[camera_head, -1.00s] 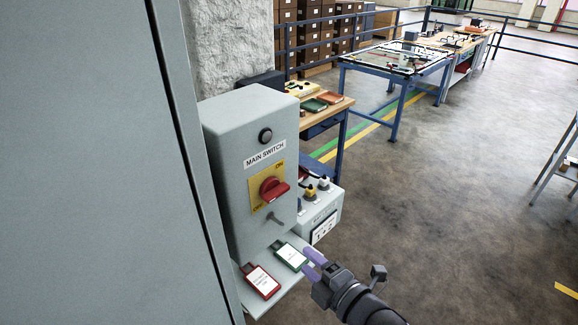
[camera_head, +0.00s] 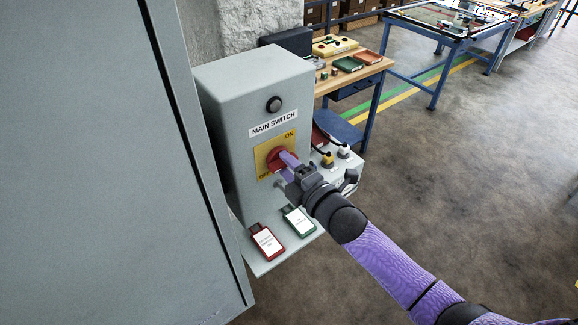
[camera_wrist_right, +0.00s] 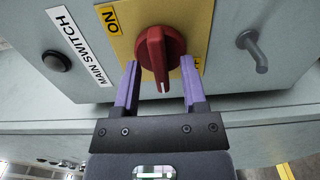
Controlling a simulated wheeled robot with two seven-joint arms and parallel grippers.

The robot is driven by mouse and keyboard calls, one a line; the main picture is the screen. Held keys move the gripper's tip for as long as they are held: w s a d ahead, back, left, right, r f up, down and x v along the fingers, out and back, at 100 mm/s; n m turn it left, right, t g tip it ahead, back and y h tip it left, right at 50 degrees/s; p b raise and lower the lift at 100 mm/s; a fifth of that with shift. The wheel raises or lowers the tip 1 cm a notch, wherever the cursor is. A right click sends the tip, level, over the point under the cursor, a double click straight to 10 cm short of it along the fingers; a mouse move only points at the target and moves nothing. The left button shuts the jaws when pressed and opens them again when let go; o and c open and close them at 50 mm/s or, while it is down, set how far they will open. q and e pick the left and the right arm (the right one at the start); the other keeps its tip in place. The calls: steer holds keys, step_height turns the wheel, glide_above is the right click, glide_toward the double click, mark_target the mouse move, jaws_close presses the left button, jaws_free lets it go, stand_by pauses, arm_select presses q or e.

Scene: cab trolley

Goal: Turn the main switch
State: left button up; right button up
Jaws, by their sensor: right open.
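The main switch is a red rotary knob (camera_head: 274,156) on a yellow plate (camera_head: 263,162) with ON at its upper right and OFF at its lower left. It also shows large in the right wrist view (camera_wrist_right: 153,48), its grip bar towards my gripper. My right gripper (camera_head: 288,166) is at the knob in the head view. In the right wrist view its purple fingers (camera_wrist_right: 159,76) are apart, one on each side of the knob's grip bar; I cannot tell whether they touch it. The OFF label is mostly hidden by a finger there. My left gripper is not in view.
The grey switch box (camera_head: 225,105) has a black button (camera_head: 273,104) above the knob and a metal peg (camera_wrist_right: 252,50) beside the plate. A red tag (camera_head: 267,241) and a green tag (camera_head: 298,221) lie on the shelf below. A grey cabinet (camera_head: 90,160) stands left.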

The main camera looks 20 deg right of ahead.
jaws_close()
steer(key=shift+m, duration=0.3)
steer(key=m+p, duration=0.2)
steer(key=m, duration=1.5)
stand_by(0.4)
steer(key=shift+m, duration=0.3)
stand_by(0.3)
jaws_free()
